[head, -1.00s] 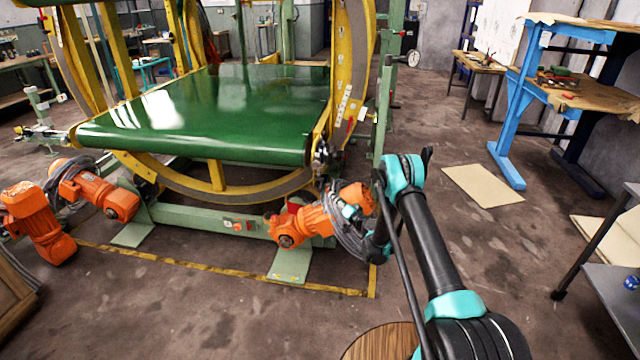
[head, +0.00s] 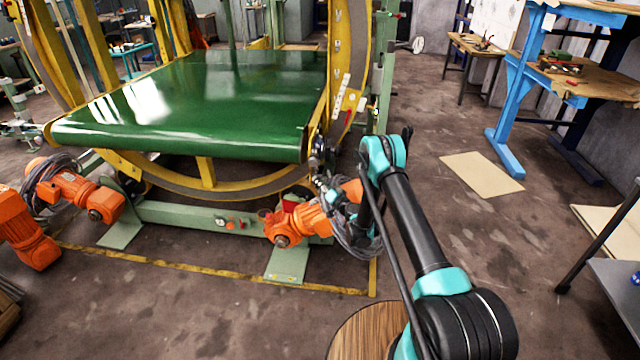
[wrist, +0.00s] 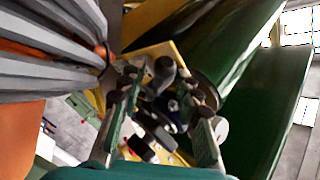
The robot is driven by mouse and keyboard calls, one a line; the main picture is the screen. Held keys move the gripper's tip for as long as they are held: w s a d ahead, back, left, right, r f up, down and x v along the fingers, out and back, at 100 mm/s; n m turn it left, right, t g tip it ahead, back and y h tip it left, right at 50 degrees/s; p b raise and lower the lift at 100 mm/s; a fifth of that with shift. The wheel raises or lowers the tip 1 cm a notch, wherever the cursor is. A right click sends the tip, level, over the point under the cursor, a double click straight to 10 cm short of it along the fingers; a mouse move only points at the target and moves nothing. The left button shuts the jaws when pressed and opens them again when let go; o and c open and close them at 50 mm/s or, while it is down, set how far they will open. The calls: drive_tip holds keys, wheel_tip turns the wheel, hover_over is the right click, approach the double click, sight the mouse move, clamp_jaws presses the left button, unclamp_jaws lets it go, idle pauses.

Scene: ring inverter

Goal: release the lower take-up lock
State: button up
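The green belt (head: 200,100) has dark take-up hardware (head: 318,150) at the near right end of its roller. In the wrist view this hardware shows as black knobs and levers (wrist: 164,72) on a yellow plate beside the green belt (wrist: 254,115). I cannot tell which part is the lower lock. My gripper (wrist: 167,98) is open, its two fingers apart on either side of some dark parts. Contact cannot be made out. In the head view my gripper (head: 324,186) is small and partly lost against the orange motor, just below the hardware.
An orange motor (head: 298,222) with grey cables sits right beside my gripper; the cables (wrist: 50,75) fill the wrist view's left side. The yellow ring frame (head: 345,75) rises behind. A round wooden top (head: 365,332) is below my arm.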

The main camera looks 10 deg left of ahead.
clamp_jaws()
drive_tip(key=shift+r, duration=0.1)
drive_tip(key=shift+s+r+m+g+h, duration=0.1)
drive_tip(key=shift+r+m+g+h, duration=0.35)
drive_tip(key=shift+m+g+h, duration=0.4)
drive_tip(key=shift+o, duration=0.3)
unclamp_jaws()
drive_tip(key=shift+f+y, duration=0.1)
drive_tip(key=shift+y, duration=0.15)
